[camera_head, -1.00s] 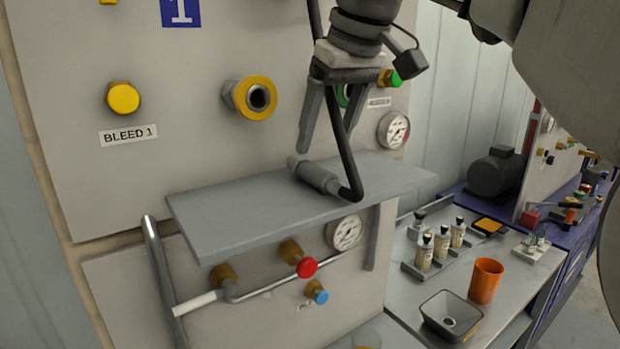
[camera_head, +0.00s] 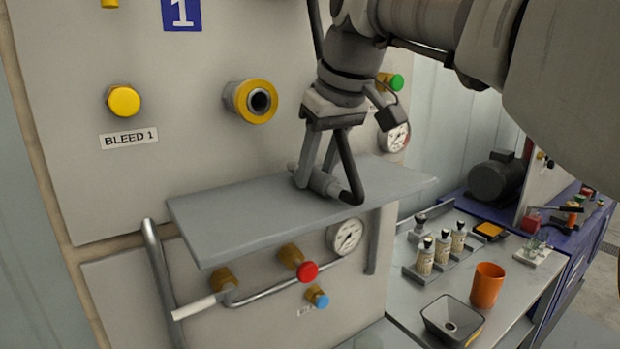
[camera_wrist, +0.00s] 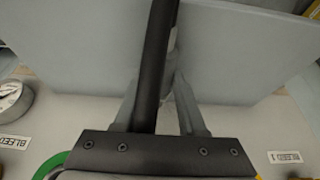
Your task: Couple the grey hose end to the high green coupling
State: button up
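The grey hose end (camera_head: 324,182) lies on the grey shelf, its black hose (camera_head: 350,170) looping up at its right. My gripper (camera_head: 313,175) points down over it, one finger on each side. The fingers stand apart; whether they touch the hose end I cannot tell. In the wrist view the black hose (camera_wrist: 154,65) runs between the fingers and hides much of the hose end. The green coupling is hidden behind my gripper in the head view; part of a green ring (camera_wrist: 48,166) shows at the lower left of the wrist view.
The shelf (camera_head: 230,215) juts from the panel. A yellow-ringed coupling (camera_head: 252,101) and a yellow bleed knob (camera_head: 123,100) are left of my arm; a green knob (camera_head: 395,81) and gauge (camera_head: 396,137) are right. Below are pipes and a red knob (camera_head: 307,271).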

grip_shut()
jog(key=shift+r, duration=0.1)
